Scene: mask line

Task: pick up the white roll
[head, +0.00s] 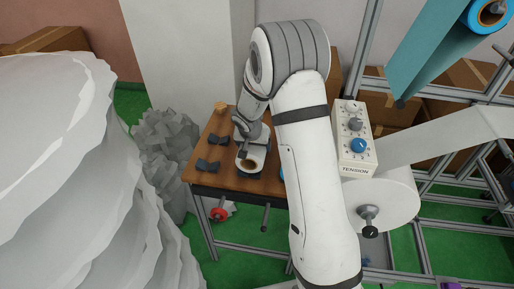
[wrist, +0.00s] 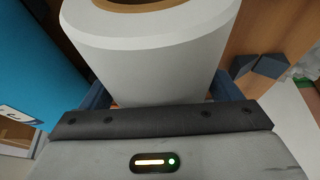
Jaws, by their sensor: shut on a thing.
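The white roll (head: 251,163) with a brown core is at the front part of the small brown table (head: 207,178). In the wrist view the white roll (wrist: 150,58) fills the upper middle, its core opening at the top edge. My gripper (head: 247,150) reaches it from behind in the head view. In the wrist view my gripper (wrist: 165,100) is shut on the roll, with blue-grey fingers showing on both sides of it. The fingertips are hidden behind the roll. I cannot tell whether the roll touches the tabletop.
Dark bow-shaped pieces (head: 207,166) and a tan roll (head: 221,107) lie on the table. A blue roll (wrist: 38,65) is close on the left in the wrist view. The white TENSION box (head: 355,138) stands right of my arm. Large white stacked material (head: 70,170) fills the left.

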